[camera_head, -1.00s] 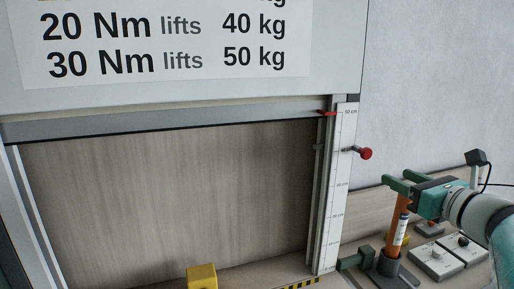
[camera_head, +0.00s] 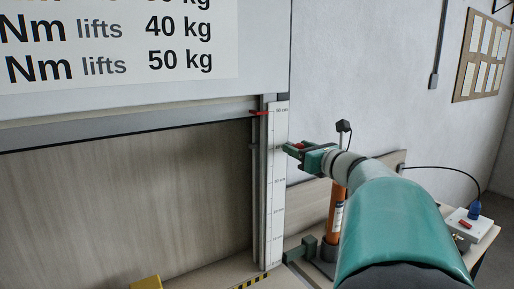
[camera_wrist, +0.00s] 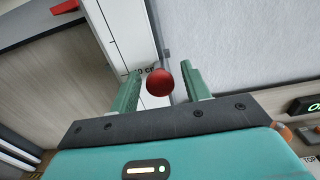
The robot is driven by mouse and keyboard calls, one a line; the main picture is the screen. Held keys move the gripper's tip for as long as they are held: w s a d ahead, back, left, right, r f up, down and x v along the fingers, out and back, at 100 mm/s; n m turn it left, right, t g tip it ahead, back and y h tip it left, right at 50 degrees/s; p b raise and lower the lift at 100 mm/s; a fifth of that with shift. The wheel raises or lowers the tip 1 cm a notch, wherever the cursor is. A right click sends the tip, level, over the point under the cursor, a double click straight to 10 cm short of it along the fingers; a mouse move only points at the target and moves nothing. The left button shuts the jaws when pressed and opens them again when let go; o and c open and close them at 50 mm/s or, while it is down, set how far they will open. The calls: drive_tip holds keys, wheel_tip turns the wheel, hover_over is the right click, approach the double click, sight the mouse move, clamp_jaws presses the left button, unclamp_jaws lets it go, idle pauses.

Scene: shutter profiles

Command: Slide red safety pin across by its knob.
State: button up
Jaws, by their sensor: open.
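The safety pin's round red knob (camera_wrist: 160,82) shows in the wrist view between my two green fingers, with a gap visible on each side. My gripper (camera_wrist: 160,72) is open around the knob, not closed on it. In the head view my gripper (camera_head: 291,150) is beside the right edge of the white height scale (camera_head: 278,170), at about its upper-middle. There the fingers mostly hide the knob. The pin's shaft is hidden behind the knob and fingers.
A red pointer (camera_head: 259,113) sits near the top of the scale. An orange cylinder (camera_head: 337,212) stands on the bench below my arm. A white box with a red switch (camera_head: 465,224) is at the right. A yellow block (camera_head: 146,283) is at the bottom.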

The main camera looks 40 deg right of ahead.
drive_tip(key=shift+w, duration=0.2)
drive_tip(key=shift+c, duration=0.5)
clamp_jaws()
drive_tip(key=d, duration=0.4)
drive_tip(key=shift+s+d, duration=0.2)
drive_tip(key=shift+s, duration=0.15)
